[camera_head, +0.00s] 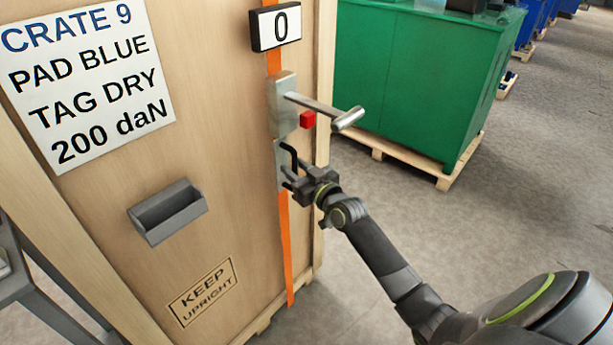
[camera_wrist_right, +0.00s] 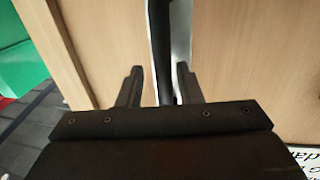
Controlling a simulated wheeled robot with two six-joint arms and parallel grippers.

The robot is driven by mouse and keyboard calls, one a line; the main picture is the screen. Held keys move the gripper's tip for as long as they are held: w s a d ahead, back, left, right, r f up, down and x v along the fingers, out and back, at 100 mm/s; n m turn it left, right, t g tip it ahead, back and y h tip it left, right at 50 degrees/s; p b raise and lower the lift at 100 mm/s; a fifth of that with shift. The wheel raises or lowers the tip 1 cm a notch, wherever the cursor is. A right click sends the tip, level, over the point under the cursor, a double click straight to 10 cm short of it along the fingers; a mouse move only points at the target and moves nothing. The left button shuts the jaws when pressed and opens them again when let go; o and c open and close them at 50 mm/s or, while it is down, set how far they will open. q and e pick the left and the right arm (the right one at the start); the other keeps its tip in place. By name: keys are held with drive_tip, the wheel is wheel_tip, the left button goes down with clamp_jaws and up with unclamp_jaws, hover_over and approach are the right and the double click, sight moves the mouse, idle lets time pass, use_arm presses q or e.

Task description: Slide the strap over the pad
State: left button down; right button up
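The orange strap (camera_head: 285,245) runs vertically down the wooden crate's face near its right edge. A metal block (camera_head: 283,103) with a crank handle (camera_head: 345,119) sits on the strap. Below it is a small metal plate (camera_head: 280,168) with a black bar handle (camera_head: 289,150). My right gripper (camera_head: 291,180) is at this handle. In the right wrist view, the dark bar (camera_wrist_right: 160,45) stands between the two fingers (camera_wrist_right: 158,85), with narrow gaps showing, so the gripper looks open around it. I cannot make out a pad. My left gripper is out of view.
The crate (camera_head: 120,250) bears a sign (camera_head: 85,80) reading "PAD BLUE, TAG DRY, 200 daN", a grey holder (camera_head: 150,230) and a display (camera_head: 277,27) showing 0.

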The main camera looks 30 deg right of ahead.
drive_tip(key=s+d+p, duration=0.1)
drive_tip(key=s+d, duration=0.1)
drive_tip(key=s, duration=1.5)
drive_tip(key=shift+d, duration=0.4)
drive_tip(key=s+d+f+m+g+h, duration=0.1)
drive_tip(key=d+f+g+h, duration=0.15)
drive_tip(key=f, duration=0.65)
drive_tip(key=s+d+f+m+g+h, duration=0.1)
drive_tip(key=d+f+g, duration=0.15)
drive_tip(key=f, duration=0.75)
drive_tip(key=s+d+f+g+h+p, duration=0.1)
drive_tip(key=s+f+g, duration=0.1)
drive_tip(key=s+f, duration=0.45)
drive_tip(key=s+f+g, duration=0.2)
drive_tip(key=s+f, duration=0.1)
drive_tip(key=f, duration=0.6)
drive_tip(key=s+a+f+g, duration=0.2)
drive_tip(key=s+f, duration=0.3)
drive_tip(key=s, duration=0.4)
drive_tip(key=s+a+f+g, duration=0.3)
drive_tip(key=s+f, duration=0.3)
drive_tip(key=s, duration=0.3)
drive_tip(key=s+a+f+g, duration=0.2)
drive_tip(key=s+f, duration=0.4)
drive_tip(key=s, duration=0.4)
drive_tip(key=shift+a+f+g+y+p, duration=0.2)
drive_tip(key=shift+a+g+y+p, duration=0.15)
drive_tip(key=shift+a, duration=0.5)
